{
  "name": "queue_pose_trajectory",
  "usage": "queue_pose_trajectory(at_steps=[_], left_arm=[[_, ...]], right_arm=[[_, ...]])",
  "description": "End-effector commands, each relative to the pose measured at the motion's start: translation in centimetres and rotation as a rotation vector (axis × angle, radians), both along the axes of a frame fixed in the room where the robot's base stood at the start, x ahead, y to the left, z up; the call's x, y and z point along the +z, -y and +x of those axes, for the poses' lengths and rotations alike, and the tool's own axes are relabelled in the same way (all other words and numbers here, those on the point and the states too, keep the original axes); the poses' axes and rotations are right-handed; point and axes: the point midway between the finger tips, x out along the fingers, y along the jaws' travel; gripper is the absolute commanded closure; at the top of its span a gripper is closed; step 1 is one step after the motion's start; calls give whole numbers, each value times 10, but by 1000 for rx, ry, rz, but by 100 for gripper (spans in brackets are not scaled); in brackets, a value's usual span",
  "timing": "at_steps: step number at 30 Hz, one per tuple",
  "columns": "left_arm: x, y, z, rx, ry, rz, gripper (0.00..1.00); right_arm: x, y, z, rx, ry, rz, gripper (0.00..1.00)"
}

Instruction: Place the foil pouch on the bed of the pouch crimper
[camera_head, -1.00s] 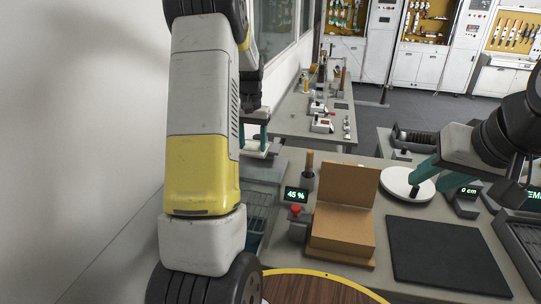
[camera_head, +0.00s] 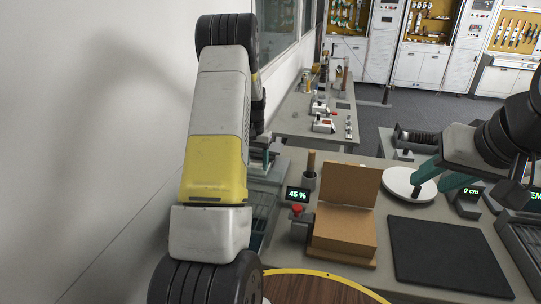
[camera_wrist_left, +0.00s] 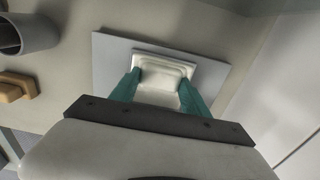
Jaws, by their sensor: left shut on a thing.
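My left gripper (camera_wrist_left: 158,92) has its teal fingers shut on the pale silvery foil pouch (camera_wrist_left: 162,74) in the left wrist view. The pouch is over a flat grey plate (camera_wrist_left: 108,62), which looks like the crimper's bed. I cannot tell whether the pouch touches it. In the head view my left arm hides most of this gripper (camera_head: 262,158) and the crimper; the pouch cannot be made out there. My right gripper (camera_head: 442,178) is open and empty near a white round disc (camera_head: 397,183).
A cardboard box (camera_head: 343,232) with a raised lid stands mid-table, beside a "45 %" display (camera_head: 297,194) and a red button (camera_head: 297,209). A dark mat (camera_head: 445,258) lies to the right. A wall is close on the left. A grey cup (camera_wrist_left: 32,35) is beside the plate.

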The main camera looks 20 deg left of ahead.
Motion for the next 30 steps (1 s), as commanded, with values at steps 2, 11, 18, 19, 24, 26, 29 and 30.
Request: queue_pose_trajectory(at_steps=[2, 11, 18, 19, 24, 26, 29, 30], left_arm=[[1, 0, 0, 0, 1, 0, 95], [-3, 0, 0, 0, -1, 0, 26], [-2, 0, 0, 1, 0, 0, 24], [-2, 0, 0, 1, 0, 0, 24], [6, 0, 1, 1, 3, 0, 24], [15, 0, 1, 1, 4, 0, 24], [34, 0, 0, 1, 5, 0, 24], [43, 0, 1, 1, 5, 0, 24]], right_arm=[[0, 0, 0, 0, 0, 0, 64], [0, 0, 0, 0, 0, 0, 64], [0, 0, 0, 0, 0, 0, 64], [0, 0, 0, 0, 0, 0, 64], [0, 0, 0, 0, 0, 0, 64], [0, 0, 0, 0, 0, 0, 64], [0, 0, 0, 0, 0, 0, 64], [0, 0, 0, 0, 0, 0, 64]])
